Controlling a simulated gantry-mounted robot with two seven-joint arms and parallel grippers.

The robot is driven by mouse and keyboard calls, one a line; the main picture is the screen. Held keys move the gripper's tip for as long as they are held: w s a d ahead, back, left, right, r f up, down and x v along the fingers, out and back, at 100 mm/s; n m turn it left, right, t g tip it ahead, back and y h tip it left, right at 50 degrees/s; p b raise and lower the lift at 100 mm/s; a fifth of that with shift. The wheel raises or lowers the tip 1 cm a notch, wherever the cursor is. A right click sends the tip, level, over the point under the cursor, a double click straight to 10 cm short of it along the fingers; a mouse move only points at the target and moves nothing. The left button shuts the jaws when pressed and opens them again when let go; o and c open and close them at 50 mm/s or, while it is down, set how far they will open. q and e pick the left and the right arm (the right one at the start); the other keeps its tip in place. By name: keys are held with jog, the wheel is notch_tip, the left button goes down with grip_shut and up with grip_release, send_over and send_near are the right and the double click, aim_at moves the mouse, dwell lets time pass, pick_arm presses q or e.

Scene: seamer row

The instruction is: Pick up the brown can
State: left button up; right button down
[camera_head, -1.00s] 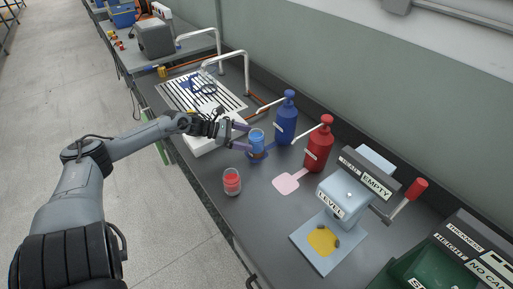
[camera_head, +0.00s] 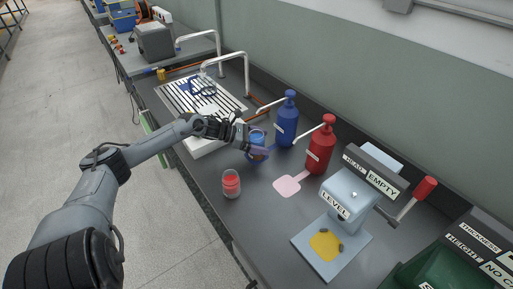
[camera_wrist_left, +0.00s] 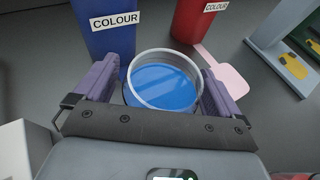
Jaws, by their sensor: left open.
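My left gripper (camera_head: 260,146) is open. Its two purple fingers stand on either side of a round open-topped container with blue contents (camera_wrist_left: 163,85), which also shows, partly hidden by the gripper, in the head view (camera_head: 257,136). I cannot tell whether the fingers touch its wall. A second, clear container with red contents (camera_head: 231,184) stands on the bench nearer the front edge. I see no can that is clearly brown. My right gripper is not in view.
A blue COLOUR bottle (camera_head: 287,120) and a red one (camera_head: 320,148) stand close behind. A grey lever press (camera_head: 350,190) stands at right, a slatted rack (camera_head: 190,92) at back left.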

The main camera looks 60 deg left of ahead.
pick_arm(q)
jog(key=shift+c, duration=0.5)
jog(key=c, duration=1.2)
jog(key=shift+r, duration=0.15)
